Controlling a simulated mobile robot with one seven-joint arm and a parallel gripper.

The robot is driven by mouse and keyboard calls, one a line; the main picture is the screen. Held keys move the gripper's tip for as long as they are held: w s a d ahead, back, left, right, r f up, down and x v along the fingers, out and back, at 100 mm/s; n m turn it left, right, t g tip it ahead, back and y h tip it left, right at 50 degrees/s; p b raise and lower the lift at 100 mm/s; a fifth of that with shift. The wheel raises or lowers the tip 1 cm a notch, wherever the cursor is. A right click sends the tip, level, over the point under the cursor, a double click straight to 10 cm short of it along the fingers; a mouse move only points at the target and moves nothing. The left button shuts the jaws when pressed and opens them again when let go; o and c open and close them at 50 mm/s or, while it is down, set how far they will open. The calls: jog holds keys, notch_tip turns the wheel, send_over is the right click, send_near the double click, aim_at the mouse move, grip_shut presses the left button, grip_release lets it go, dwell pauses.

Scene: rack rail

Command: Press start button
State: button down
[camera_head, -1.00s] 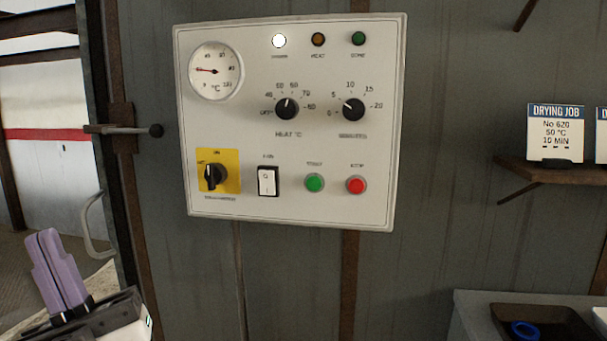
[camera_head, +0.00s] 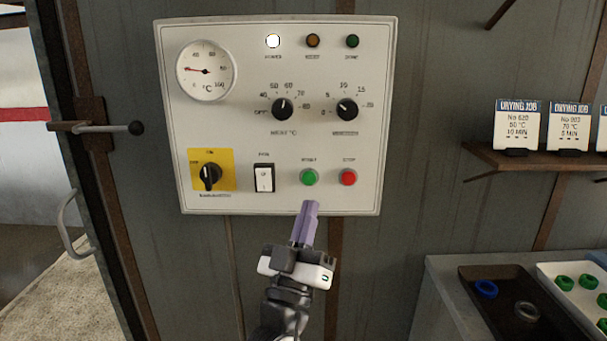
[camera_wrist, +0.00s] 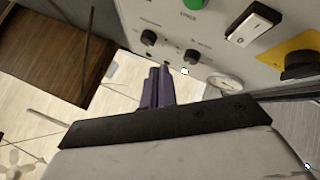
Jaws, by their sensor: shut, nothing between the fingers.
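The green start button (camera_head: 309,177) is in the lower row of the white control panel (camera_head: 225,130) in the head view, with the red stop button (camera_head: 348,178) to its right. In the wrist view the green button (camera_wrist: 192,3) shows at the top edge, partly cut off. My gripper (camera_head: 310,206) is shut and empty, its purple fingers together. In the head view its tips show just below the green button; the gap between tips and panel is hard to judge. The fingers also show in the wrist view (camera_wrist: 158,76).
The panel carries a rocker switch (camera_head: 264,178), a yellow-backed rotary switch (camera_head: 210,176), a heat knob (camera_head: 282,109) and a timer knob (camera_head: 347,110). The white lamp (camera_head: 273,41) is lit. A dark tray (camera_head: 480,300) stands at lower right. A door handle (camera_head: 110,128) juts out at left.

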jog(key=shift+w, duration=0.1)
jog(key=b, duration=0.2)
send_near(312, 173)
notch_tip(312, 173, up, 4)
jog(key=w+d, duration=0.1)
jog(key=shift+w+d+r, duration=0.1)
jog(key=shift+w, duration=0.35)
jog(key=shift+w+d+r, duration=0.1)
jog(key=shift+w+d, duration=0.05)
jog(key=shift+w, duration=0.25)
jog(key=shift+w, duration=0.1)
dwell(1.3)
jog(key=shift+w+b, duration=0.35)
jog(key=shift+b, duration=0.1)
jog(key=shift+w+b, duration=0.3)
jog(key=shift+w, duration=0.1)
dwell(0.5)
jog(key=shift+s, duration=0.85)
jog(key=shift+s, duration=0.1)
